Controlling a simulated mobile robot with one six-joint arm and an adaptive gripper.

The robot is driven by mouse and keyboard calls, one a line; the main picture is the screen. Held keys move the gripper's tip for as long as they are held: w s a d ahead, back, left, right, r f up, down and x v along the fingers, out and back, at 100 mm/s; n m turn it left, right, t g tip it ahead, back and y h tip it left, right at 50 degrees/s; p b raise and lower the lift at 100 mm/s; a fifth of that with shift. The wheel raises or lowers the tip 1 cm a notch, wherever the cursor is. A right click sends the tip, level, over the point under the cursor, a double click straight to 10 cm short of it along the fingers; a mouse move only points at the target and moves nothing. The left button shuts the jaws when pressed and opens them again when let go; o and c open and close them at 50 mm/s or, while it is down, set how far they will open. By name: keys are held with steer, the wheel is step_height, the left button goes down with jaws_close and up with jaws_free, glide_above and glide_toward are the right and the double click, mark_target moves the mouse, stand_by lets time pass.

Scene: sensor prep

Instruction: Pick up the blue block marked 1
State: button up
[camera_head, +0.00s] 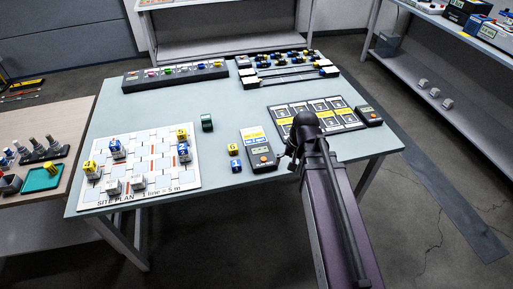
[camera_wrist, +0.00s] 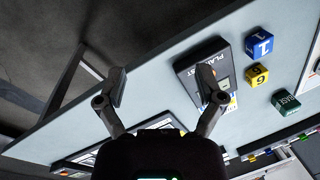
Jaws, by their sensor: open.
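A blue block with a white mark that looks like 1 (camera_wrist: 259,43) lies on the table at the upper right of the wrist view. In the head view the blue block (camera_head: 235,166) sits left of the handheld meter, just in front of a yellow block (camera_head: 233,149). The yellow block, marked 6, shows beside it in the wrist view (camera_wrist: 257,75). My gripper (camera_wrist: 162,78) is open and empty, its fingers wide apart. It is to the left of the blue block in the wrist view, with one finger overlapping the dark meter (camera_wrist: 212,72). The head view mostly hides its fingers behind my arm.
The meter (camera_head: 259,157) stands between my gripper and the blue block. A green block (camera_head: 207,122) is behind. A site plan board (camera_head: 150,185) with several blocks lies left, a dark card tray (camera_head: 292,106) right.

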steer(key=s+d+r+n+h+p, duration=0.1)
steer(key=s+d+n+h, duration=0.1)
steer(key=d, duration=0.3)
steer(key=shift+s+r, duration=0.25)
steer(key=shift+s, duration=0.55)
steer(key=c, duration=0.4)
steer(key=shift+a, duration=0.1)
